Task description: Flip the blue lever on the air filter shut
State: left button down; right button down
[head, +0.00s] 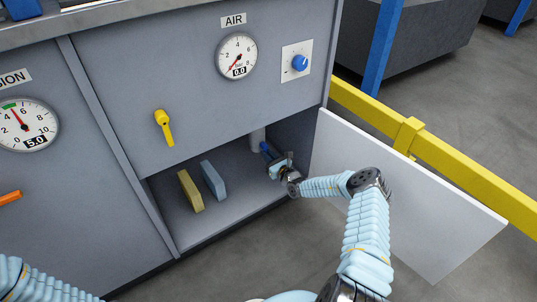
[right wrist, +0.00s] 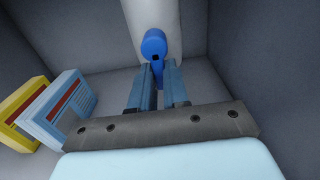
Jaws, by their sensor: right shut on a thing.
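The air filter (head: 257,138) is a pale upright cylinder at the back of the open compartment under the AIR gauge. Its blue lever (head: 266,148) sticks out from it towards me. In the right wrist view the lever (right wrist: 154,44) shows a round blue end in front of the pale filter body (right wrist: 150,15). My right gripper (head: 276,164) reaches into the compartment and is shut on the lever; its fingers (right wrist: 158,80) hide part of it. My left gripper is out of view; only part of my left arm shows at the bottom left.
A white door (head: 420,200) hangs open on the right. The AIR gauge (head: 237,56) reads 0.0, above a yellow handle (head: 164,127) and beside a blue knob (head: 299,63).

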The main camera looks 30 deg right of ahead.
jog(key=shift+f, duration=0.1)
dwell(0.4)
jog(key=c, duration=1.1)
grip_release()
jog(key=s+p, duration=0.1)
jog(key=s, duration=0.3)
jog(key=s+p, duration=0.1)
jog(key=s, duration=0.4)
jog(key=s+d+p, duration=0.1)
jog(key=s, duration=0.3)
jog(key=shift+s, duration=0.4)
